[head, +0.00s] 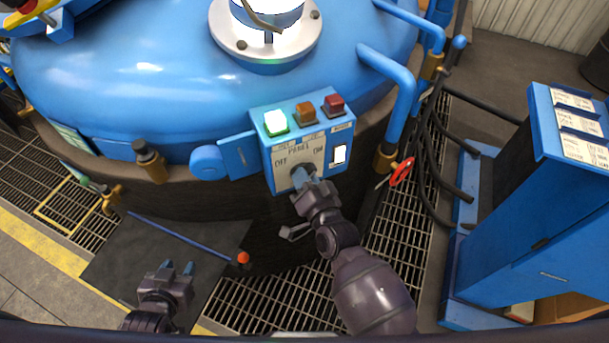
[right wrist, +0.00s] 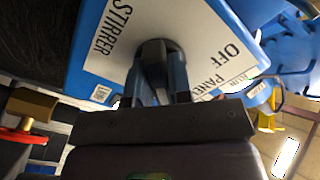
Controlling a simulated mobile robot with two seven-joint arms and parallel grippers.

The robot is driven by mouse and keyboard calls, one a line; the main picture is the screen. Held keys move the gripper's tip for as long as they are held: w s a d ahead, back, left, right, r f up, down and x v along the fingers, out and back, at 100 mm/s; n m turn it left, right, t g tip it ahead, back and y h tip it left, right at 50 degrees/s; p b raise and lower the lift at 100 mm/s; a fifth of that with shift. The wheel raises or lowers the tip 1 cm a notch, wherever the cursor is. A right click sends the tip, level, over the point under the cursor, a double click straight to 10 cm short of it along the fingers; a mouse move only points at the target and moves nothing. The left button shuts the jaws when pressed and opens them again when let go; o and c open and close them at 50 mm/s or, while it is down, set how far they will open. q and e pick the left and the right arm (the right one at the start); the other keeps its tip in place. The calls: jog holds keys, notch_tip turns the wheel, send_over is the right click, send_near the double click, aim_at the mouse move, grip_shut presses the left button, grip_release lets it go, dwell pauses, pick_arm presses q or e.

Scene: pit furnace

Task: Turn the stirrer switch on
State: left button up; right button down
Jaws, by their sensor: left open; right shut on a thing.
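The blue control box (head: 265,165) is on the front of the big blue furnace vessel. Its white plate (head: 285,157) reads OFF at left, PANEL in the middle and ON at right. My right gripper (head: 304,179) is at the plate, its fingers shut on the dark stirrer switch knob (right wrist: 153,54). The right wrist view shows a finger on either side of it, near the STIRRER label (right wrist: 113,27). The fingers largely hide the knob, so I cannot tell its setting. My left gripper (head: 178,268) is open and empty at lower left, over the dark mat.
The box has a bright green lamp (head: 275,123), and dimmer orange (head: 305,112) and red (head: 333,103) ones. A pipe with a red valve wheel (head: 402,171) is right of the box. A blue cabinet (head: 520,230) stands at right. A blue rod (head: 180,236) lies on the mat.

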jog(key=shift+m, duration=0.4)
jog(key=c, duration=1)
grip_release()
jog(key=shift+c, duration=0.2)
jog(key=shift+s, duration=0.1)
jog(key=v, duration=1)
jog(key=shift+s, duration=0.3)
jog(key=shift+f, duration=0.1)
